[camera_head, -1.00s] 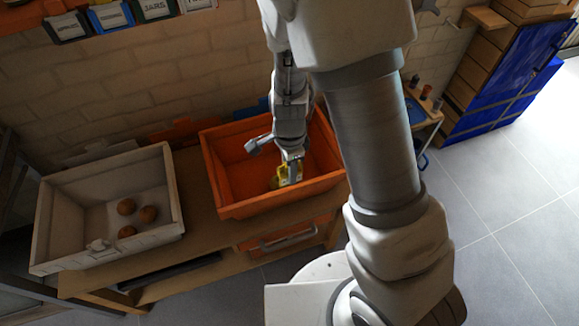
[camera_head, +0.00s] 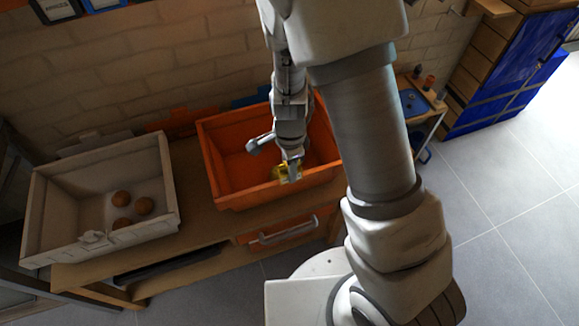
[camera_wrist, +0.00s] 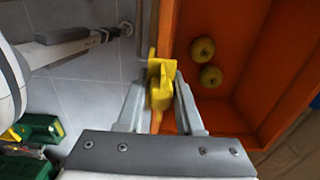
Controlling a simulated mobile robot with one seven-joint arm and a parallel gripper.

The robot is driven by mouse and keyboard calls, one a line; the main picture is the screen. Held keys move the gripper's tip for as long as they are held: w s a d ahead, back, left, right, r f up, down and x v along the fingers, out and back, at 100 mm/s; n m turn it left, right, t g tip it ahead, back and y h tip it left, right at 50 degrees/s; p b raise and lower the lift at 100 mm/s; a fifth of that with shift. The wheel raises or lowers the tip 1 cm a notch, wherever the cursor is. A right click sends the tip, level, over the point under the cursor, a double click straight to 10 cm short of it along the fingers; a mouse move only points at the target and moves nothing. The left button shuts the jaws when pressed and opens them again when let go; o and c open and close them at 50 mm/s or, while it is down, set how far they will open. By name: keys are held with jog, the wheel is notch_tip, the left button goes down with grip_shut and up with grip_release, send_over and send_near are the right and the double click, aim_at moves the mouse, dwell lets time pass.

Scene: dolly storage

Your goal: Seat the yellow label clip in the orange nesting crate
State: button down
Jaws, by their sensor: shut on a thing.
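The orange nesting crate (camera_head: 215,165) stands on the wooden bench, open side up. My gripper (camera_head: 288,165) is over its front wall, at the right half. In the wrist view my gripper (camera_wrist: 160,90) is shut on the yellow label clip (camera_wrist: 160,72), which lies between the two grey fingertips. Part of the clip is hidden by the fingers.
Two yellow-green round fruits (camera_wrist: 206,63) lie inside the orange crate. A pale crate (camera_head: 45,215) with several brown round things stands to the left on the bench (camera_head: 195,228). A drawer with a handle (camera_head: 283,233) is below. Green pieces (camera_wrist: 40,128) show at the wrist view's lower left.

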jog(key=shift+f, duration=0.1)
jog(key=shift+f+b, duration=0.95)
jog(key=shift+f, duration=0.45)
jog(key=shift+f, duration=0.1)
jog(key=shift+f+b, duration=0.4)
jog(key=shift+f, duration=0.05)
jog(key=shift+c, duration=2.4)
grip_release()
notch_tip(320, 180, up, 18)
jog(key=p, duration=0.6)
jog(key=shift+f, duration=0.25)
